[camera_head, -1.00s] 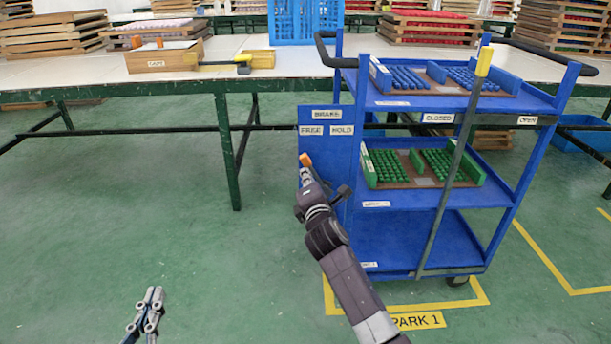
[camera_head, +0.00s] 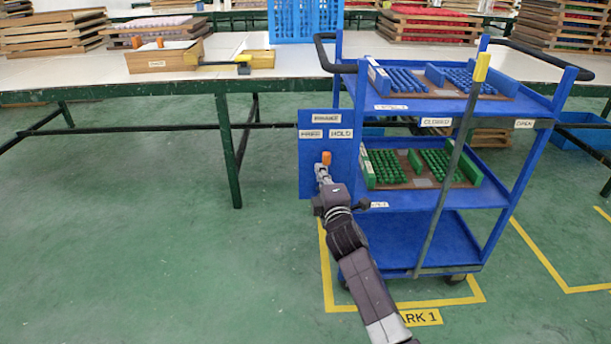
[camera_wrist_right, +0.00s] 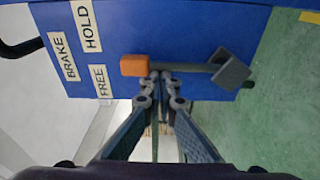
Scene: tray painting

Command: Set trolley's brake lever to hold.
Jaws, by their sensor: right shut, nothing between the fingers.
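The blue trolley (camera_head: 432,104) stands at right of centre in the head view. Its brake panel (camera_head: 312,180) has a FREE label (camera_head: 312,133) on the left and a HOLD label (camera_head: 341,133) on the right. The brake lever's orange knob (camera_head: 326,158) is below and between these labels. In the wrist view the knob (camera_wrist_right: 134,65) sits on a dark rod ending at a dark block (camera_wrist_right: 230,70). My right gripper (camera_head: 322,174) is shut and empty. Its tips lie against or very near the rod beside the knob; contact is unclear. My left gripper is out of view.
A second lever with a yellow grip (camera_head: 482,67) rises along the trolley's front, near CLOSED and OPEN labels. Green and blue parts lie on its shelves. A long table (camera_head: 100,78) stands behind. Floor at left is clear. Yellow lines mark the floor under the trolley.

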